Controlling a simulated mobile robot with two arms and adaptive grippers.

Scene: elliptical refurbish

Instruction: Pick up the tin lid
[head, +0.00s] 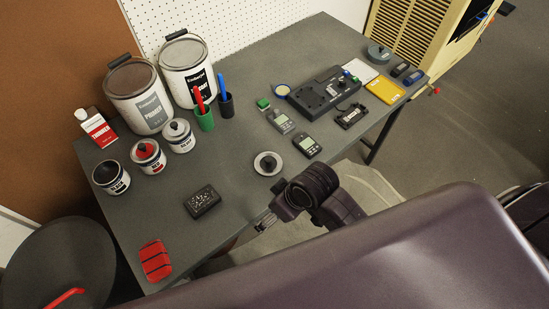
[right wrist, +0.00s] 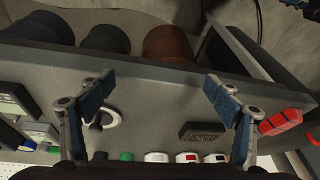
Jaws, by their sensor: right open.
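A round pale lid with a dark knob (head: 267,163), which I take for the tin lid, lies flat on the grey table near its front edge. In the right wrist view the lid (right wrist: 114,119) shows at the left, partly behind a finger. My right gripper (head: 263,224) is at the table's front edge, below the lid in the head view and apart from it. In the right wrist view the gripper (right wrist: 160,76) is open with nothing between its fingers. My left gripper is not in view.
Several small tins stand at the left, including a dark-topped one (head: 111,177) and a red-topped one (head: 148,157). A black block (head: 202,201) and a red pad (head: 156,260) lie near the front. Handheld meters (head: 306,144) lie right of the lid. The table around the lid is clear.

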